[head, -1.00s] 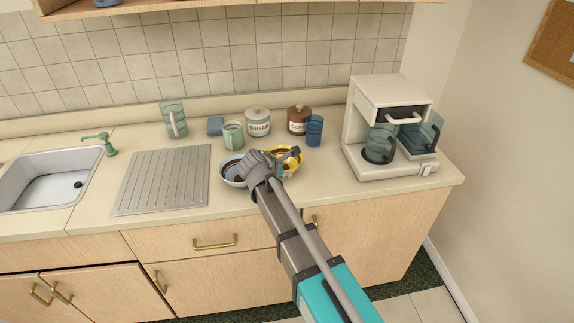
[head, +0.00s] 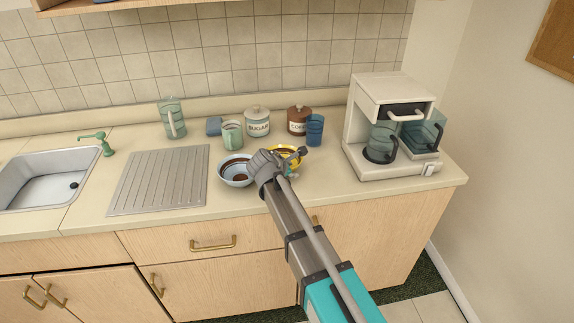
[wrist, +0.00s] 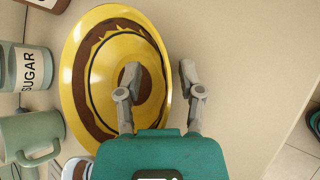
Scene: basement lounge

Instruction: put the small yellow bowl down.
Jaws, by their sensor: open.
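The small yellow bowl (head: 289,151) with a brown band inside stands on the counter, partly hidden behind my gripper in the head view. It fills much of the wrist view (wrist: 78,70). My gripper (wrist: 160,72) is open there, one finger over the inside of the bowl and the other just outside its rim. The rim passes between the fingers, and I cannot tell whether either touches it. In the head view my gripper (head: 287,163) is low at the bowl's front side.
A light blue bowl (head: 228,172) stands close on the left. Behind are a green mug (head: 231,135), a sugar jar (head: 257,122), a brown coffee jar (head: 296,120) and a blue glass (head: 314,130). The coffee maker (head: 366,165) is at right. Counter towards the front edge is clear.

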